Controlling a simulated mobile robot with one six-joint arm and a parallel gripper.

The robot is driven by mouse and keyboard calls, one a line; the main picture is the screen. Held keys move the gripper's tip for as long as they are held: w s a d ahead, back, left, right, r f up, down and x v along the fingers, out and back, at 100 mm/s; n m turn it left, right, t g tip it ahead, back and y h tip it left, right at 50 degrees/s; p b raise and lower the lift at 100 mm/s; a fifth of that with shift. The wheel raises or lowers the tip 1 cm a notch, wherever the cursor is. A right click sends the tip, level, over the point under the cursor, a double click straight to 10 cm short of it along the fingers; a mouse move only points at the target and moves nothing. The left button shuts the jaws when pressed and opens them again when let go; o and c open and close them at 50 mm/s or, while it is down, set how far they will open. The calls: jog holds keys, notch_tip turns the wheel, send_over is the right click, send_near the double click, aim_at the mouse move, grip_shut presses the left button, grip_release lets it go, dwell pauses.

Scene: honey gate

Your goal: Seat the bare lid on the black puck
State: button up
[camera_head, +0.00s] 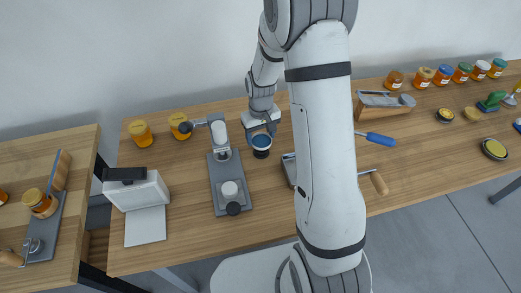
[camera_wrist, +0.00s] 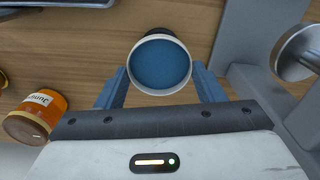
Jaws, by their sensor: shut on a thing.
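The lid (camera_head: 261,142) is a round cap with a blue inside and a pale rim. It faces up between the fingers of my gripper (camera_head: 262,129), and it fills the middle of the wrist view (camera_wrist: 160,65). My gripper (camera_wrist: 161,86) is shut on the lid, one blue-grey finger on each side. The black puck (camera_head: 261,154) is directly below the lid, mostly hidden by it. Only a dark edge of the puck (camera_wrist: 158,31) shows past the lid's rim in the wrist view. I cannot tell whether lid and puck touch.
A grey press (camera_head: 217,177) stands just left of the puck. Two honey jars (camera_head: 141,133) (camera_head: 180,125) and a white box (camera_head: 137,190) are further left. A metal tray (camera_head: 289,168) lies close on the right, partly behind my arm. Several jars line the far right.

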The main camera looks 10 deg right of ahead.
jog(key=shift+f+b, duration=1.45)
jog(key=shift+f, duration=0.05)
dwell(1.9)
dwell(0.4)
jog(key=o, duration=0.8)
jog(key=shift+r, duration=0.25)
jog(key=shift+r+p, duration=1.05)
jog(key=shift+r, duration=0.55)
jog(key=o, duration=0.5)
